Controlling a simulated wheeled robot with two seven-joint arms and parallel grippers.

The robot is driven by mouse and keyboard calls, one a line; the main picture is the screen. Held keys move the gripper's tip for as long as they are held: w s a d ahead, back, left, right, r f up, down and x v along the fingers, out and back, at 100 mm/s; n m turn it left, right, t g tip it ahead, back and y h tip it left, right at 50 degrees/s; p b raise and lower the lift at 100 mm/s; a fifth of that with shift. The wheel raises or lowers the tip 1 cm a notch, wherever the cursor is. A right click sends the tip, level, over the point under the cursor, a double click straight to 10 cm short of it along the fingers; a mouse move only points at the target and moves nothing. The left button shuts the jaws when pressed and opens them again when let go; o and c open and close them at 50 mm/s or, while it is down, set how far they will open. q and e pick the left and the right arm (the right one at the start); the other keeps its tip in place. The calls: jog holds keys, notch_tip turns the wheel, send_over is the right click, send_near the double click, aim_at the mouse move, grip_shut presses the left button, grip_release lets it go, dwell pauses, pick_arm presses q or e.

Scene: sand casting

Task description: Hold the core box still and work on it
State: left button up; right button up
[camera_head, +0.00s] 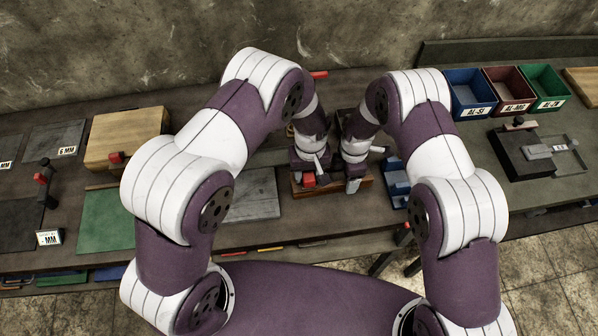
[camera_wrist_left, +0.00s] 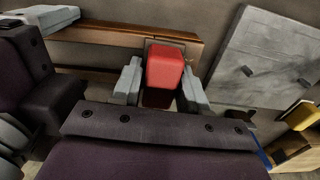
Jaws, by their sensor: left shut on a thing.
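The core box appears as a brown wooden piece (camera_head: 333,191) on the bench in the middle of the head view. Its brown edge (camera_wrist_left: 120,35) also runs across the top of the left wrist view. My left gripper (camera_head: 309,181) is at its left part, shut on a red block (camera_wrist_left: 164,67). In the wrist view the block sits between the two grey fingers. My right gripper (camera_head: 353,184) is close beside it, over the right part of the wooden piece. Its fingertips show too little to tell whether they are open. My arms and grippers hide much of the box.
A grey plate (camera_head: 252,195) lies left of the box, with a green mat (camera_head: 107,218) and a wooden board (camera_head: 127,137) further left. A blue fixture (camera_head: 396,182) stands close on the right. Blue (camera_head: 471,92), red and green bins stand at the back right.

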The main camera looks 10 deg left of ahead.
aim_at(293, 183)
pick_arm(q)
jog(key=shift+s+a+f, duration=0.1)
jog(key=shift+s+a, duration=0.15)
jog(key=shift+a, duration=0.35)
jog(key=shift+s+a+f, duration=0.1)
jog(key=shift+s+a, duration=0.15)
jog(key=shift+a, duration=0.3)
jog(key=shift+s+a+r, duration=0.1)
jog(key=shift+s+a, duration=0.2)
jog(key=shift+a, duration=0.35)
notch_tip(293, 183, up, 8)
jog(key=shift+r, duration=0.25)
jog(key=shift+w+d, duration=0.1)
jog(key=shift+w, duration=0.05)
